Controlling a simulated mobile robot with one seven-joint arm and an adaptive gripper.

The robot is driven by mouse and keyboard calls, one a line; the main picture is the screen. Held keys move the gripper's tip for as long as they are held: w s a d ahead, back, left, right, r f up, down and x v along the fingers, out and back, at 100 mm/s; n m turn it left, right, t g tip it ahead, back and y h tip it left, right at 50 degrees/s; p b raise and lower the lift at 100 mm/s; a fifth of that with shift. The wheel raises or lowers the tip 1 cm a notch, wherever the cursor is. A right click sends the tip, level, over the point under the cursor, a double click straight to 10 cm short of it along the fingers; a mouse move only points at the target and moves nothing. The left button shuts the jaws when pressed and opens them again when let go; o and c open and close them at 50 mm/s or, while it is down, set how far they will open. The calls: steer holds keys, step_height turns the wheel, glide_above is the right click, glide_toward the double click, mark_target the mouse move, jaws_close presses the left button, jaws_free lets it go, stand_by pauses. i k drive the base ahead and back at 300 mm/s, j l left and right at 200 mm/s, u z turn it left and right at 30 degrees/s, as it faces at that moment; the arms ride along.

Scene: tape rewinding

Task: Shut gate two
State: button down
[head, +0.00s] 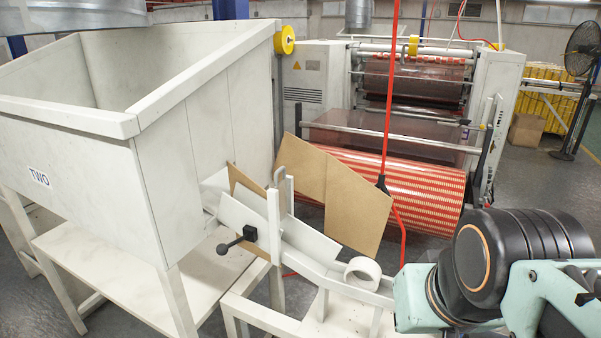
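The large white hopper (175,130) on the left bears the label TWO (39,177). At its lower right outlet is a brown board (245,184), partly hidden behind a white sloping chute (310,240) and a white post. A black handle (237,242) with a round knob sticks out to the left there, in front of the board. I cannot tell whether this gate is open or shut. Part of my arm shows at the lower right, apart from the handle. My gripper's fingers are not in view.
A white roll (362,273) sits at the chute's lower end. Larger brown panels (345,195) stand behind the chute. A machine with a red-and-cream striped roll (400,188) is behind. A black fan (582,48) stands far right.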

mark_target(282, 189)
steer(key=i+j, duration=0.15)
steer(key=j, duration=0.2)
steer(key=i+j, duration=0.1)
steer(key=j, duration=0.3)
steer(key=i+j, duration=0.15)
steer(key=j, duration=0.2)
steer(key=i+j, duration=0.1)
steer(key=j, duration=0.3)
steer(key=k+j+u, duration=0.15)
steer(key=k+u, duration=0.25)
steer(key=i+z, duration=0.4)
steer(key=i+l, duration=0.05)
